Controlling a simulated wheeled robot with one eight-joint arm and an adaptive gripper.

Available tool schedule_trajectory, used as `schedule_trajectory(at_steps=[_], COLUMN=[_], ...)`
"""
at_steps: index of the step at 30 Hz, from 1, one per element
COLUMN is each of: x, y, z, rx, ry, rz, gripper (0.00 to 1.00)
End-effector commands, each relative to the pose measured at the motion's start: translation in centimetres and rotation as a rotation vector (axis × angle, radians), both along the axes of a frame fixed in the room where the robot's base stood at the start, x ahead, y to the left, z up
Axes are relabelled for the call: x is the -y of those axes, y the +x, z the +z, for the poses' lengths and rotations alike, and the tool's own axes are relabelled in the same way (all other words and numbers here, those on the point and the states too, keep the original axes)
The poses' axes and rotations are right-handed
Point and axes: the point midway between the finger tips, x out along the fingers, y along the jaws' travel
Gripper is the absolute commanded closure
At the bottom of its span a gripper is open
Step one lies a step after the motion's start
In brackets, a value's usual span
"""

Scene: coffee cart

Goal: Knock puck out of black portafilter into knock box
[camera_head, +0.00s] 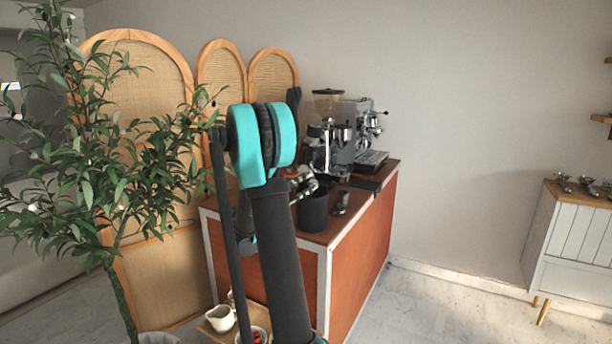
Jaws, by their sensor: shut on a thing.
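The knock box appears to be the dark round container (312,214) near the front left corner of the cart top. My gripper (306,186) is small in view, just above the container's rim and partly hidden behind my own arm. It is shut on what seems to be the black portafilter, whose outline is hard to make out here. The puck cannot be seen, and I cannot tell whether the portafilter touches the rim.
A metal cup (341,202) stands right of the container. A grinder (328,135) and espresso machine (362,125) stand farther back on the orange-sided cart (360,246). A leafy plant (100,160) and rattan screen (150,85) are at left; a white pitcher (220,318) sits low in front.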

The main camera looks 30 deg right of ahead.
Motion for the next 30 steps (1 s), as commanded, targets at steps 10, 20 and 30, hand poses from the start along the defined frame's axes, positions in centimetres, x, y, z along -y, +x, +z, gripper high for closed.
schedule_trajectory(at_steps=[10,20,30], x=[0.0,0.0,0.0], y=[0.0,0.0,0.0], z=[2.8,4.4,4.1], rx=[0.001,0.0,0.0], ry=[-0.001,-0.002,-0.001], rz=[0.001,0.0,0.0], gripper=[1.0,1.0,1.0])
